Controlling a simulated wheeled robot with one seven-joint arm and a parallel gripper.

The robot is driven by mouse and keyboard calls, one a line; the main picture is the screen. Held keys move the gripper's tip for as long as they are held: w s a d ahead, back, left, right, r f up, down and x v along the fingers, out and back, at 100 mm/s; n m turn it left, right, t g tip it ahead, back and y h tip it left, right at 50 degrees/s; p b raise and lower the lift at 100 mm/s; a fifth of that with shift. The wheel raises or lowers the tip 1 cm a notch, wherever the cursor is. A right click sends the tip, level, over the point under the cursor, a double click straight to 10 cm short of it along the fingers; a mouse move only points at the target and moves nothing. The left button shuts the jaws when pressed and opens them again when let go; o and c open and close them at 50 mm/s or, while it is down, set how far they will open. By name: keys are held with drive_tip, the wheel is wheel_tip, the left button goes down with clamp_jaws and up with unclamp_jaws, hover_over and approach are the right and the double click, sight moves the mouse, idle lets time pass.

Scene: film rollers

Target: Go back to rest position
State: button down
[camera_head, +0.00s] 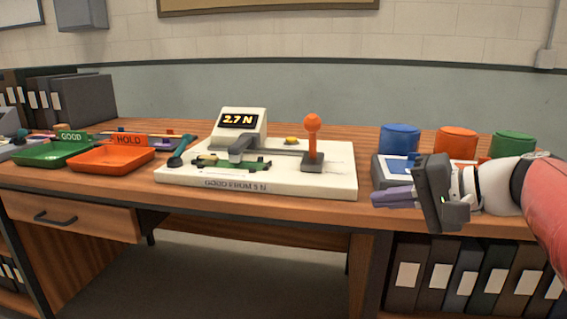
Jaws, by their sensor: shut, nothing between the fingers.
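My gripper (384,199) is at the right, in front of the desk's right part, its fingers pointing left. The fingers are closed together with nothing visible between them. The white tester (330,183) stands mid-desk, with its display (238,121) reading 2.7 N and "GOOD FROM 5 N" on its front. An orange-knobbed lever (312,137) stands upright on it. A dark green roller-like part (245,164) lies on the tester under a grey block. My gripper is apart from the tester, to its right.
A green GOOD tray (45,158) and an orange HOLD tray (105,165) sit at the left. Blue (400,139), orange (456,143) and green (512,145) round containers stand at the back right. A grey-and-blue item is partly hidden behind my gripper. Binders (455,278) fill the shelf below.

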drive_tip(key=s+a+f+n+g+h+p, duration=0.2)
drive_tip(key=s+f+n+h+p, duration=0.3)
drive_tip(key=s+f+h, duration=0.5)
drive_tip(key=s+f, duration=0.4)
drive_tip(key=s, duration=0.2)
drive_tip(key=shift+n+h+p, duration=0.3)
drive_tip(key=shift+h+p, duration=0.1)
